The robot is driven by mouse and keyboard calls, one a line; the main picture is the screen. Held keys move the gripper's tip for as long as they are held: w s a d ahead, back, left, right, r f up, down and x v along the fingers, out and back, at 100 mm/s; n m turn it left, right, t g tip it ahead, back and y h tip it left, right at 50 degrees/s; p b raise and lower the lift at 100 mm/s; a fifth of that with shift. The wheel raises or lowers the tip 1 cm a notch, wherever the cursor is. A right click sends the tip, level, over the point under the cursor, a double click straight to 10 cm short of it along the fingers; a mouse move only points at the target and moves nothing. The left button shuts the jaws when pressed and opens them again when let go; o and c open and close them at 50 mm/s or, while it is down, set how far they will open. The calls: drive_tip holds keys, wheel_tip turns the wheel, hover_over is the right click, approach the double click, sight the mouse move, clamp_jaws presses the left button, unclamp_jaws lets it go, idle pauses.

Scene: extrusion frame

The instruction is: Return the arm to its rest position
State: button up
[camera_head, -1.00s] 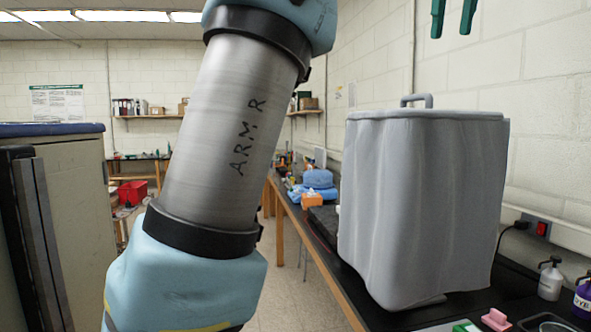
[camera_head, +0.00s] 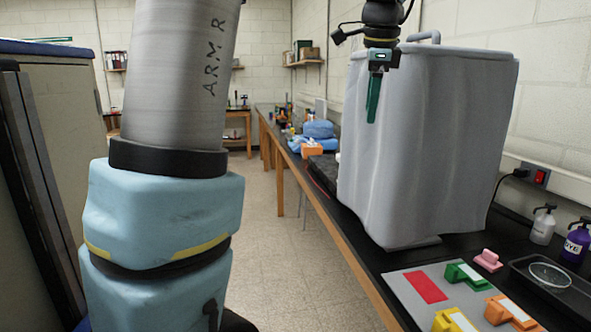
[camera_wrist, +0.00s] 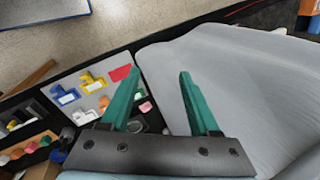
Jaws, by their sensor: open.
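My gripper (camera_head: 374,96) has green fingers and hangs in front of the upper part of the grey covered box in the head view. In the wrist view its two green fingers (camera_wrist: 158,84) stand apart with nothing between them. It is open and empty. My arm, a grey metal tube with light blue joints, fills the left of the head view. The fingers overlap the grey cover in the picture; I cannot tell how far apart they are from it.
The grey covered box (camera_head: 430,150) stands on the black bench. A light grey board (camera_head: 405,283) with coloured blocks lies in front of it. A dish (camera_head: 550,276) in a black tray and bottles (camera_head: 543,225) are at right. The floor (camera_head: 265,240) left of the bench is clear.

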drive_tip(key=s+a+f+n+g+b, duration=0.1)
drive_tip(key=a+f+n, duration=0.3)
drive_tip(key=a+f, duration=0.3)
drive_tip(key=s+a+f+n, duration=0.1)
drive_tip(key=a+f+n, duration=0.4)
drive_tip(key=f, duration=0.5)
drive_tip(key=s+a+f+n+b, duration=0.1)
drive_tip(key=s+a+f+n, duration=0.9)
drive_tip(key=f, duration=0.3)
drive_tip(key=shift+s+a+f+g+b, duration=0.3)
drive_tip(key=shift+s+a+g, duration=0.1)
drive_tip(key=shift+s, duration=0.35)
